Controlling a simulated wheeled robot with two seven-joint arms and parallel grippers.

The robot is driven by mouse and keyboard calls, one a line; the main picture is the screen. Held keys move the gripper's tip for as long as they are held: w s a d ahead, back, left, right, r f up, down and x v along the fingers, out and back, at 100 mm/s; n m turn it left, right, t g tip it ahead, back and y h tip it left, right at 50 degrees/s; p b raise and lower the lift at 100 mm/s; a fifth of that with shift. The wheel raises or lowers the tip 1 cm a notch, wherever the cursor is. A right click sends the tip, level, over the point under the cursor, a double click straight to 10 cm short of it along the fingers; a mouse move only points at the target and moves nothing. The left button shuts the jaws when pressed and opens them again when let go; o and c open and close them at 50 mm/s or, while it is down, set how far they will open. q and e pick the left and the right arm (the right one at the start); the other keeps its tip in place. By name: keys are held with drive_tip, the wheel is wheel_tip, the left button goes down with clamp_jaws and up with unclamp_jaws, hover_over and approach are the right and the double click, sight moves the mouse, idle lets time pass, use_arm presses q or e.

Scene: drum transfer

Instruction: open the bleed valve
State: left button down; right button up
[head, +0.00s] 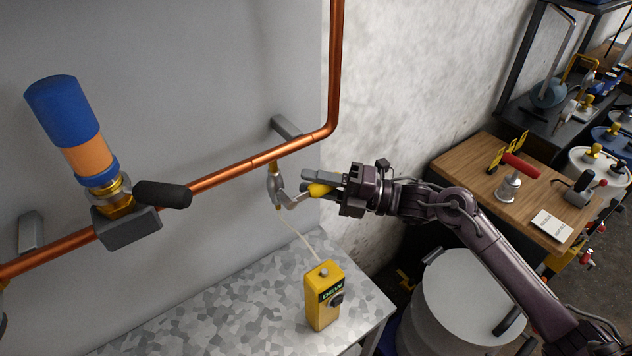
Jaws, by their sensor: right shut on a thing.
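The bleed valve (275,187) is a small metal fitting that hangs under the copper pipe (238,172) near the middle of the head view. Its lever has a yellow handle (318,190) that points right. My right gripper (322,184) is shut on this yellow handle, coming in from the right. The fingers cover part of the handle. My left gripper is not in view.
A yellow box marked DEW (323,296) stands on the galvanised bench (235,300), with a thin line running up towards the valve. A blue and orange cylinder (75,130) with a black handle sits on the pipe at left. A wooden table (480,170) and a grey drum (465,290) stand at right.

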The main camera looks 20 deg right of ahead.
clamp_jaws()
